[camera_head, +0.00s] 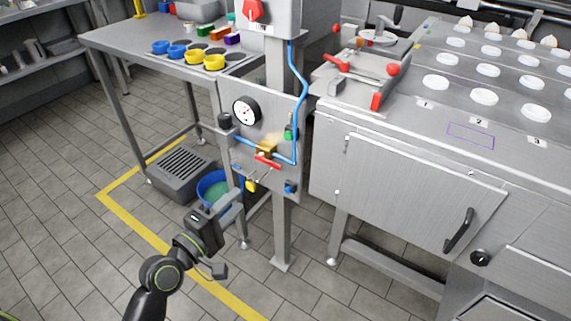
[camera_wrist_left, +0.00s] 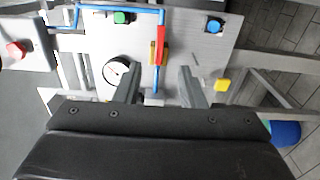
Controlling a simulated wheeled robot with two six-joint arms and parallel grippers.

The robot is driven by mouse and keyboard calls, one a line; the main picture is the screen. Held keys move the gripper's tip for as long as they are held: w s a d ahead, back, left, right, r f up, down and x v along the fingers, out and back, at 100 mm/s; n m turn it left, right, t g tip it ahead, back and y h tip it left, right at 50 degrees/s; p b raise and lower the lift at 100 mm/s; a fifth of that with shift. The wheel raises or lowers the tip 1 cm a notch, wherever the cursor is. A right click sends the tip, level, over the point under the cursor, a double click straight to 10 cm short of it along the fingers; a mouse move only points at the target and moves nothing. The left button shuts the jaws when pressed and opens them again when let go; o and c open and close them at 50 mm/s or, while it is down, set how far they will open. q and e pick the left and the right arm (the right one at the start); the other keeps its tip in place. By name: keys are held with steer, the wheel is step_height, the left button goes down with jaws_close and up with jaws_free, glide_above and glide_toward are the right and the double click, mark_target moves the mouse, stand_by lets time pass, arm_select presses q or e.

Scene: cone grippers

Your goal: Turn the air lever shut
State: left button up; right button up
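The air lever (camera_head: 267,162) is a red bar on a brass valve (camera_head: 266,149) in the blue pipe of the steel panel. It lies roughly along the pipe. In the left wrist view the red lever (camera_wrist_left: 161,42) and brass valve show ahead, between the directions of the two fingers. My left gripper (camera_head: 232,236) is open and empty, in front of and below the panel, apart from the lever. Its two spread fingers show in the left wrist view (camera_wrist_left: 159,84). My right gripper is in neither view.
A pressure gauge (camera_head: 247,111), a green fitting (camera_head: 289,132), a yellow part (camera_head: 250,185) and a blue knob (camera_head: 291,187) surround the valve on the panel. A blue bucket (camera_head: 207,178) stands behind my gripper. A steel cabinet (camera_head: 400,185) stands to the right.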

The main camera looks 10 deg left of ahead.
mark_target(272, 166)
arm_select(q)
steer(key=x, duration=1.5)
steer(key=shift+w+d+f, duration=0.1)
steer(key=shift+w, duration=0.3)
steer(key=shift+w+d, duration=0.2)
steer(key=shift+w, duration=0.45)
jaws_close()
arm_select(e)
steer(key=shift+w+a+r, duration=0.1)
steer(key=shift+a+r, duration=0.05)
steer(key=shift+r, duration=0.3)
